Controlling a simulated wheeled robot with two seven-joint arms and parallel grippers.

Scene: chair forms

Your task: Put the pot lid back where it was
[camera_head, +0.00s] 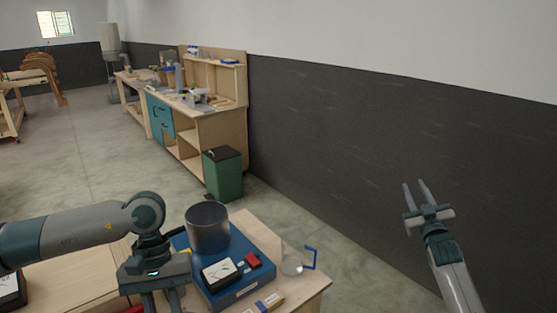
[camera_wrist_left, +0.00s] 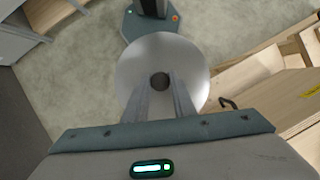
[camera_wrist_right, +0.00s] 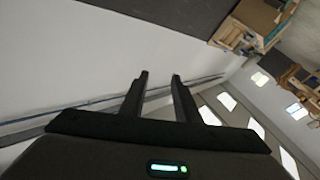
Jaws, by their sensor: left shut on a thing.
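The pot lid (camera_wrist_left: 135,72) is a round, shiny metal disc with a dark knob at its middle, seen in the left wrist view. My left gripper (camera_wrist_left: 160,84) is shut on the lid's knob, with the disc beyond the fingertips. In the head view the left gripper's fingers run off the bottom edge and the lid is not visible. A dark grey, open-topped cylindrical vessel (camera_head: 208,232), which looks like the pot, stands on a blue device to the right of the left gripper. My right gripper (camera_head: 415,186) is open and empty, raised in front of the dark wall.
The blue device (camera_head: 240,291) with a dial meter sits on the wooden table (camera_head: 316,284). A clear glass flask (camera_head: 292,262) and a blue bracket (camera_head: 311,258) are beside it at the table's right edge. A green bin (camera_head: 223,177) stands on the floor behind.

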